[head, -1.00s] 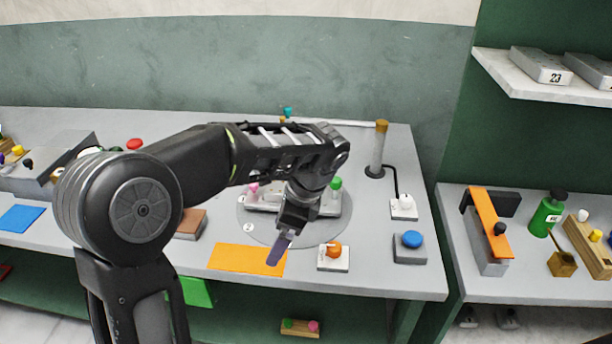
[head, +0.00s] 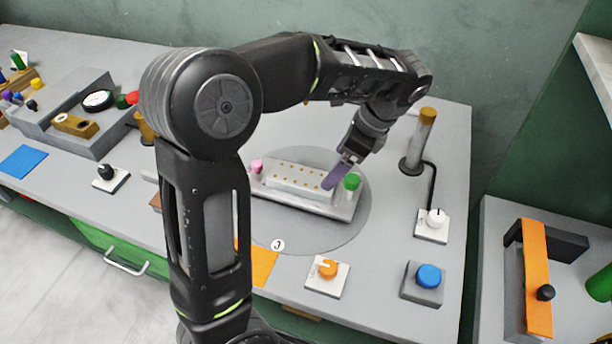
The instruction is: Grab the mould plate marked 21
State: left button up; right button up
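No plate with the mark 21 can be made out in view. A pale block with gold dots (head: 300,183) sits on a grey holder (head: 341,209) with pink and green knobs, on a round grey disc (head: 339,238); I see no number on the block. My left gripper (head: 333,180), with purple-grey fingers pointing down and left, is in front of the block's right end, beside the green knob. Its fingers overlap in the view, so its opening is unclear, as is whether it touches the block. My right gripper is not in view.
Orange (head: 328,268), blue (head: 428,275) and white (head: 436,218) controls line the table's front right. A post (head: 420,140) with a brass top stands behind. An orange-barred fixture (head: 538,280) is on the right bench. A shelf corner (head: 597,65) shows at top right.

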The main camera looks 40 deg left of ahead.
aim_at(302, 181)
pick_arm(q)
jog(key=shift+w+a+f, duration=0.1)
jog(key=shift+a+f, duration=0.1)
jog(key=shift+f, duration=0.3)
jog(key=shift+x, duration=0.8)
jog(key=p+x, duration=0.1)
jog(key=x, duration=0.4)
jog(key=shift+a+f, duration=0.1)
jog(key=shift+f, duration=0.05)
jog(key=shift+c, duration=0.4)
grip_shut()
